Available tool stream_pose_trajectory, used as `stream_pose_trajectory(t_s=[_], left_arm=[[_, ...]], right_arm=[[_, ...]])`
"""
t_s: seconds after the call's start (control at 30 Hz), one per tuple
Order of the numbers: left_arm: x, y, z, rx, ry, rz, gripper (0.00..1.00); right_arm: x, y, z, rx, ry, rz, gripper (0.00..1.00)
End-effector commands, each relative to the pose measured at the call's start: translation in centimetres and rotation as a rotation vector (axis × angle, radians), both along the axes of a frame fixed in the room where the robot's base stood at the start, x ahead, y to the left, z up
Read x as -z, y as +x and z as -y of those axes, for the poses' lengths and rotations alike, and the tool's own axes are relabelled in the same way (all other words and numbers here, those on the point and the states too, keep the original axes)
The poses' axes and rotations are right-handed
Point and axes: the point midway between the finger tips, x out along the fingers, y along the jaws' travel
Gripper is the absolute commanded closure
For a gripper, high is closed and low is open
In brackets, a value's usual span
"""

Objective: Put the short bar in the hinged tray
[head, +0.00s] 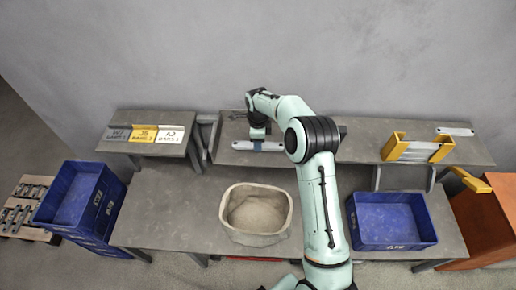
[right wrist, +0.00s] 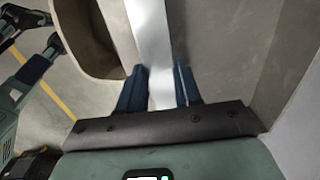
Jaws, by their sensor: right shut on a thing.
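My right gripper (head: 258,144) reaches over the back shelf, left of its middle. It is shut on a flat, pale metal bar (head: 273,146) that lies crosswise in its fingers in the head view. In the right wrist view the blue fingers (right wrist: 161,90) stand on either side of the bar (right wrist: 152,40). I cannot tell how high the bar is above the shelf. A yellow-ended tray (head: 394,146) with pale metal pieces between its ends sits on the right part of the shelf. Another pale bar (head: 455,131) lies behind it. My left gripper does not show clearly.
A sand-filled bag (head: 226,212) and a blue bin (head: 393,246) stand on the front table. Blue crates (head: 68,222) stand at left. Labelled plates (head: 144,134) lie on the left table. An orange cabinet (head: 490,222) stands at far right. The shelf middle looks clear.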

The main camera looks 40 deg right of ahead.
Motion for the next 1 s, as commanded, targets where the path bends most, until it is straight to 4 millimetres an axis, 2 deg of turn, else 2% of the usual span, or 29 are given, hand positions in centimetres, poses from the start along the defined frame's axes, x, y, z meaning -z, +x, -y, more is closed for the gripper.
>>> stream_pose_trajectory(t_s=[0.3, 0.63, 0.67, 0.73, 1.0], left_arm=[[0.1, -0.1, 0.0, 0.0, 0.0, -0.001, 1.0], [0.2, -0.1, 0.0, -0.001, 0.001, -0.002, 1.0], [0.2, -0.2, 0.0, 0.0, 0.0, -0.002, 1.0], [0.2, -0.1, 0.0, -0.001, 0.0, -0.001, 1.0], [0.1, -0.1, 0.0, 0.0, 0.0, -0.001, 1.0]], right_arm=[[4.0, 0.0, 0.0, 0.0, 0.001, -0.001, 1.0], [4.3, 0.0, 0.0, -0.001, -0.001, 0.001, 1.0], [4.4, 0.0, 0.0, -0.001, -0.001, -0.001, 0.63], [4.3, 0.0, 0.0, -0.001, 0.0, 0.0, 0.41], [4.3, 0.0, 0.0, -0.001, 0.0, 0.0, 0.41]])
